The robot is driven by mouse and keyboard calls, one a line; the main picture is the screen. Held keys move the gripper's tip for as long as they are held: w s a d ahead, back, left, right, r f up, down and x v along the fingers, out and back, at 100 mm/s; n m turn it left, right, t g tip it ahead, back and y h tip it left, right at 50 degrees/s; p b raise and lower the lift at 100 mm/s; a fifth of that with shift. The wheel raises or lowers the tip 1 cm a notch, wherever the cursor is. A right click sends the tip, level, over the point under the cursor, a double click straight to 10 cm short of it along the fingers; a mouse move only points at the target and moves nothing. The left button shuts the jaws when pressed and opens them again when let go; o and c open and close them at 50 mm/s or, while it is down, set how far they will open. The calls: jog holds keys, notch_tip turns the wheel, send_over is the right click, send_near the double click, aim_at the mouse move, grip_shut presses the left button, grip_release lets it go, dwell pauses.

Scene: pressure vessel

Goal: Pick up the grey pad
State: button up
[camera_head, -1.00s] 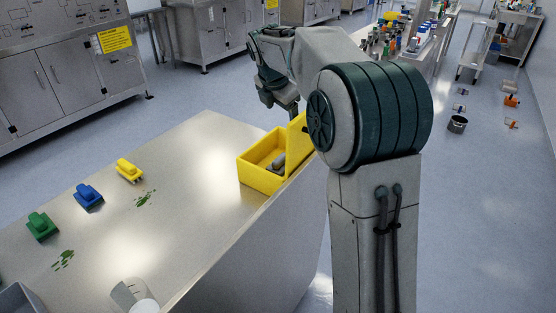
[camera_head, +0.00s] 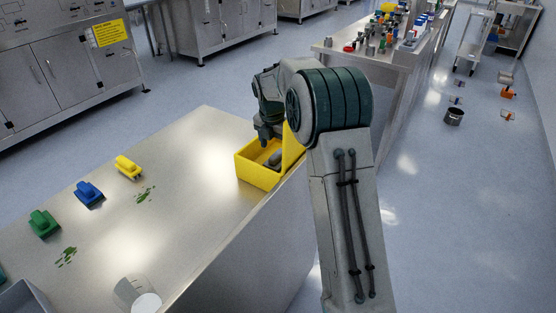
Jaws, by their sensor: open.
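The grey pad (camera_head: 274,160) lies inside a yellow box (camera_head: 256,174) near the right edge of the steel table. Only part of it shows over the box's near wall. My gripper (camera_head: 265,138) is over the box, pointing down, just above the pad. Its jaws are open, though the fingertips are small and dark in the view. I cannot tell whether they touch the pad.
A yellow pad (camera_head: 128,167), a blue pad (camera_head: 88,194) and a green pad (camera_head: 43,223) stand in a row on the steel table (camera_head: 190,220). Green spots lie near them. A clear beaker (camera_head: 138,295) stands at the front. The middle is free.

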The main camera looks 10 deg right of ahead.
aim_at(277, 153)
jog(key=f, duration=0.3)
jog(key=f+p, duration=0.1)
jog(key=f, duration=0.1)
jog(key=shift+w+d, duration=0.25)
jog(key=shift+w, duration=0.1)
jog(key=c, duration=1)
jog(key=shift+c, duration=0.2)
notch_tip(277, 153, up, 18)
jog(key=shift+b, duration=0.3)
jog(key=shift+o, duration=0.4)
